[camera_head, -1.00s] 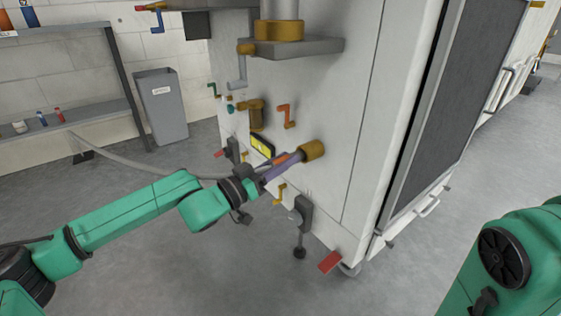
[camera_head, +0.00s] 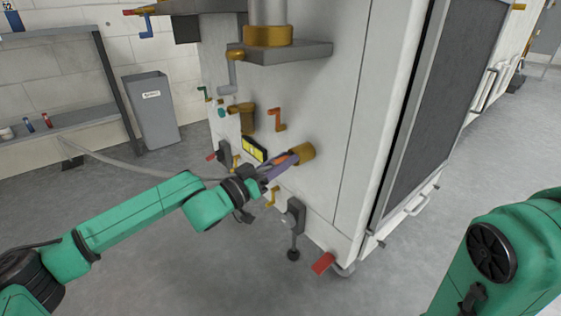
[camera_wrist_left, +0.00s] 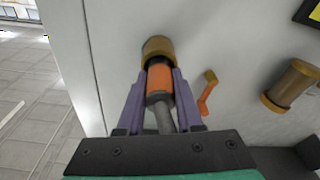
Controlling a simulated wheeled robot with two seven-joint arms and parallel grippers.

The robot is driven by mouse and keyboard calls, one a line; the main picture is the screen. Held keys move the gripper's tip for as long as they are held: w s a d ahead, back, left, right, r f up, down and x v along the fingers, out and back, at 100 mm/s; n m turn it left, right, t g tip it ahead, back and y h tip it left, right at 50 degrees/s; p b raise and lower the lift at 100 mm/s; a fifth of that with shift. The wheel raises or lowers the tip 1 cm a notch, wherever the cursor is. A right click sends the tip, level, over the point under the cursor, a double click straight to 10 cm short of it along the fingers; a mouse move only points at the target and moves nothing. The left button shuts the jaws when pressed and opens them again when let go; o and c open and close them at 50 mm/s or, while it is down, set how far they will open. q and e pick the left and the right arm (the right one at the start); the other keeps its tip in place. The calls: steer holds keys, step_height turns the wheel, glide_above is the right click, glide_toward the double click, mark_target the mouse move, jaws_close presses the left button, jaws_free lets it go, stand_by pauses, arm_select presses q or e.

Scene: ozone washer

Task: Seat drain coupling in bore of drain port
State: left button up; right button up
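The drain coupling (camera_wrist_left: 159,80) is an orange sleeve on a grey hose (camera_wrist_left: 165,118). My left gripper (camera_head: 281,163) has its purple fingers shut on the coupling, one on each side, as the left wrist view shows. The drain port (camera_head: 303,153) is a brass cylinder standing out from the white machine wall; it also shows in the left wrist view (camera_wrist_left: 158,46). The coupling's front end is at the port's mouth, roughly in line with it. The bore is hidden, so how deep the coupling sits cannot be told. My right gripper is out of view.
The white machine (camera_head: 345,120) carries an orange handle (camera_head: 277,119), a brass fitting (camera_head: 246,116), a yellow label (camera_head: 254,149) and a black lever (camera_head: 293,225) near the port. The hose trails left towards a shelf (camera_head: 60,127). A grey bin (camera_head: 153,110) stands behind. The floor in front is clear.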

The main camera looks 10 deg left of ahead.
arm_select(q)
steer(key=o, duration=0.4)
steer(key=p+v, duration=0.3)
steer(key=v, duration=1.1)
steer(key=shift+s+a+f, duration=0.1)
steer(key=shift+s+a, duration=0.1)
